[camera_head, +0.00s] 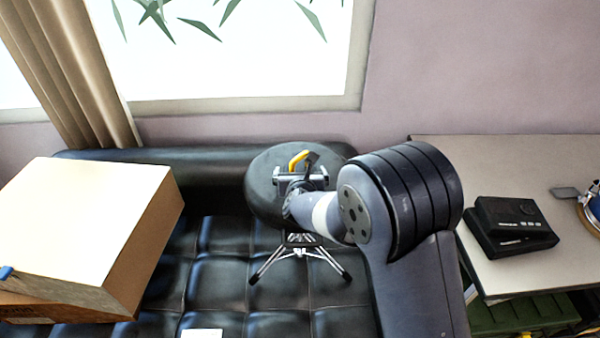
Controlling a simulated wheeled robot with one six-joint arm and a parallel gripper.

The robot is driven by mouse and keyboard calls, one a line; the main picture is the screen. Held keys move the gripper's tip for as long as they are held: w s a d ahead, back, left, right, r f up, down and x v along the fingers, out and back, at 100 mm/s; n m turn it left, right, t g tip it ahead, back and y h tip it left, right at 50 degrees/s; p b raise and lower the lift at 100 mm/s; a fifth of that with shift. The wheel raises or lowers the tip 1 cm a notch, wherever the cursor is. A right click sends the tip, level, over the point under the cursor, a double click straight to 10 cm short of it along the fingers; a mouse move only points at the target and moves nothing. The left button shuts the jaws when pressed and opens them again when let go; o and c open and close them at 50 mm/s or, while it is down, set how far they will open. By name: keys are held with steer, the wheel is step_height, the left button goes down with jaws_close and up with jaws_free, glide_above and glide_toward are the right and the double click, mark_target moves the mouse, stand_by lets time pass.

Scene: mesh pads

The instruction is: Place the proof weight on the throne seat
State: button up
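The throne is a stool with a round black padded seat (262,200) and a metal tripod base (300,252), and it stands upright on black tufted upholstery. My gripper (303,168) is over the seat, pointing away from the camera. A small yellow and dark piece (299,159), which may be the proof weight, shows just beyond the fingers, within the seat's outline. The gripper and wrist hide most of it and the middle of the seat. I cannot tell whether the fingers grip it or whether it touches the seat.
A large cardboard box (80,225) stands at the left on the black couch (215,285). A table (480,165) at the right bears a black device (510,225). A curtain (75,75) and a window are behind. My arm crosses the right middle.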

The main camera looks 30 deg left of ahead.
steer(key=shift+r, duration=0.15)
steer(key=shift+s, duration=0.1)
steer(key=b+v, duration=0.1)
steer(key=v, duration=1.1)
